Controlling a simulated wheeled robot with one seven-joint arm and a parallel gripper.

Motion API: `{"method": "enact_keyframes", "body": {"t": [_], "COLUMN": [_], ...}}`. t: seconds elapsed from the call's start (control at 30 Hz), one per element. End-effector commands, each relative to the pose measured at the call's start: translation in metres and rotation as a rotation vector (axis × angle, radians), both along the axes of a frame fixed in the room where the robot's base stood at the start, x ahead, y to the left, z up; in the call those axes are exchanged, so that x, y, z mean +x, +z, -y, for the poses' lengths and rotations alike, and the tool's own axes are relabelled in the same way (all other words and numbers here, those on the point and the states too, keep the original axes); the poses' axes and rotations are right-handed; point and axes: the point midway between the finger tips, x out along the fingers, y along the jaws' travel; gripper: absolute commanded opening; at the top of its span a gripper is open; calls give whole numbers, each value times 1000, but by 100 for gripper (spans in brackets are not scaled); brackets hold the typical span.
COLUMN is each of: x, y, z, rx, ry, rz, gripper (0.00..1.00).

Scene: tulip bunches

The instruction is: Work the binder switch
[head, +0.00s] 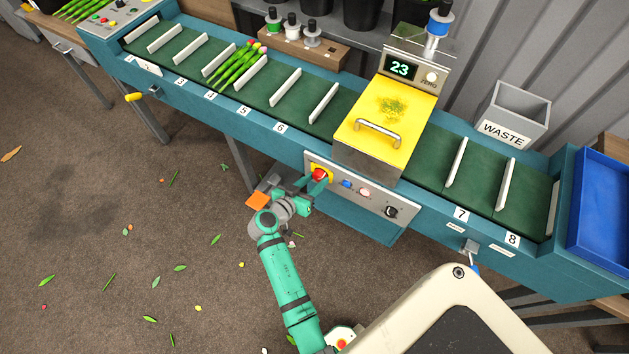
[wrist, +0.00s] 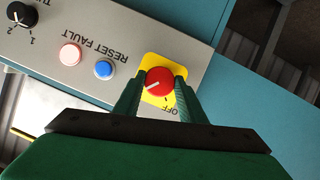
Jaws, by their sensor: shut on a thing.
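The red rotary switch (head: 319,174) sits on a yellow plate on the grey control panel (head: 345,193) at the front of the conveyor. In the wrist view the red switch (wrist: 159,80) has a white pointer mark slanting toward the lower left. The word OFF is printed upside down at the yellow plate's edge, with small marks partly hidden by the fingers. My gripper (head: 312,184) is at the panel, and in the wrist view its green fingers (wrist: 159,88) are shut on the switch from both sides.
A blue button (wrist: 104,69), a pink button (wrist: 70,53) and a black dial (wrist: 21,15) are beside the switch. A yellow hatch (head: 388,115) with a handle stands above the panel. Tulips (head: 238,66) lie on the belt. Loose leaves lie on the floor.

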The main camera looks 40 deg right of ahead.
Motion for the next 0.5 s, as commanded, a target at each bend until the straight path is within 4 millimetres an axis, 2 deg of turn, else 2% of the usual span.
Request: {"method": "enact_keyframes", "body": {"t": [0.5], "x": [4], "y": [-2], "z": [-2], "rx": [-168], "ry": [2], "rz": [-404], "gripper": [14]}}
